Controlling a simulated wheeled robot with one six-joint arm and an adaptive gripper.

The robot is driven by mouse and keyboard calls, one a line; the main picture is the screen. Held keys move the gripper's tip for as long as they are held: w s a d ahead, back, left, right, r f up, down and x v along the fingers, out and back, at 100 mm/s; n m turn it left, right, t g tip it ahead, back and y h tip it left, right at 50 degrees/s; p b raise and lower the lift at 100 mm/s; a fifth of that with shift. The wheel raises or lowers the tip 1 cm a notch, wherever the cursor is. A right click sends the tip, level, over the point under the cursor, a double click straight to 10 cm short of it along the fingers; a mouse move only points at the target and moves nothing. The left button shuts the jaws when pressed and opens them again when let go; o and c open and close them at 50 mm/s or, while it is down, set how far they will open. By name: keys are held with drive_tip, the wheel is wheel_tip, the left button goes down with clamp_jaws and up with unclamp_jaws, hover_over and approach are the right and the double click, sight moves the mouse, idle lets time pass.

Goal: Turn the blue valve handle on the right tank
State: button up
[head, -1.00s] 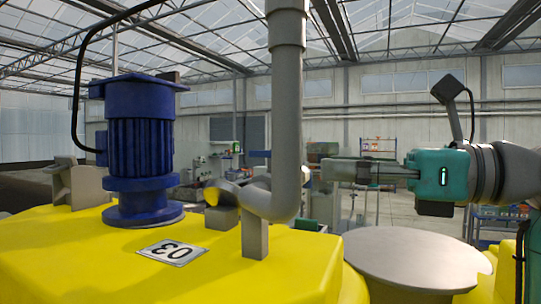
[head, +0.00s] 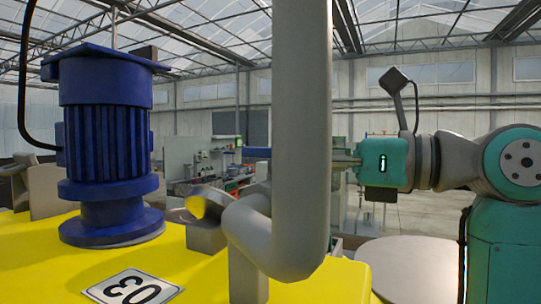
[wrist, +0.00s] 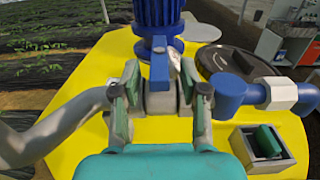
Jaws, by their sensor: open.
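The blue valve handle (wrist: 159,66) stands upright on a grey valve body (wrist: 160,97) in the middle of the wrist view. My gripper (wrist: 160,91) is open, with one finger on each side of the handle and valve. I cannot tell whether either finger touches them. In the head view my gripper comes in from the right, and its fingertips are hidden behind a thick grey upright pipe (head: 302,130). A small blue piece (head: 257,153) shows left of that pipe; I cannot tell whether it is the handle. The yellow tank (head: 195,262) lies below.
A blue motor (head: 105,130) stands on the tank at left, beside the 03 plate (head: 132,287). The wrist view shows a blue pipe (wrist: 234,92) with a white fitting (wrist: 281,93) close at right, and an open grey box (wrist: 245,150) below it.

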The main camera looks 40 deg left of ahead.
sight(244, 155)
drive_tip(key=shift+x, duration=2.3)
clamp_jaws()
